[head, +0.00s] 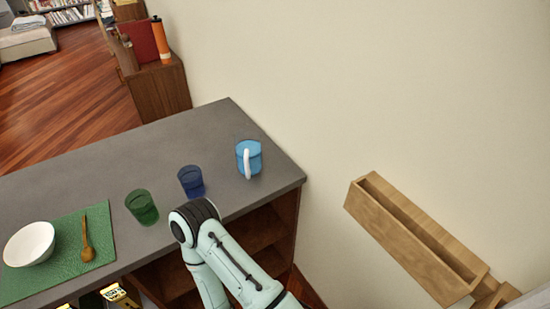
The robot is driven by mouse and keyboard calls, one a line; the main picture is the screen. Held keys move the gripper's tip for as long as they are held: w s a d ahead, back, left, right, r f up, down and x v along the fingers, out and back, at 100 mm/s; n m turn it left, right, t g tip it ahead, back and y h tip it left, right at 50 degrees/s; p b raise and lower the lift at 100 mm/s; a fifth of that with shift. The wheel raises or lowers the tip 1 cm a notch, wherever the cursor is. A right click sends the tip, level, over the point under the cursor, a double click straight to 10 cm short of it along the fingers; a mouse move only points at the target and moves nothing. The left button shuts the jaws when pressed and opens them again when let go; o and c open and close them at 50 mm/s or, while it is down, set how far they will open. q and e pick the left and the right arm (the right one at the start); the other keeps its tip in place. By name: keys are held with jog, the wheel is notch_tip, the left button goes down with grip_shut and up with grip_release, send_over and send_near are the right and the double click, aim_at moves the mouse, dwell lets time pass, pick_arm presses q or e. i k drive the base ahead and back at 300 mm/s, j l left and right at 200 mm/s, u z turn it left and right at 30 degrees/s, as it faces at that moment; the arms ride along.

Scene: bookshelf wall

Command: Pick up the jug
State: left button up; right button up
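The light blue jug (254,157) with a white handle stands upright near the far right corner of the grey counter (150,165). Its handle faces the front. A pale green and black part of one of my arms rises from the bottom edge, in front of the jug and apart from it in the picture.
A blue glass (190,181) and a green glass (142,207) stand left of the jug. A white bowl (29,244) and a wooden spoon (87,240) lie on a green mat (68,272). A wooden wall shelf (410,235) juts out at right.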

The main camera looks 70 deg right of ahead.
aim_at(246, 140)
jog(key=j+z, duration=0.1)
jog(key=z, duration=0.8)
jog(key=k+j+z, duration=0.1)
jog(key=z, duration=0.8)
jog(key=k+z, duration=0.1)
jog(key=z, duration=0.35)
jog(key=j, duration=0.1)
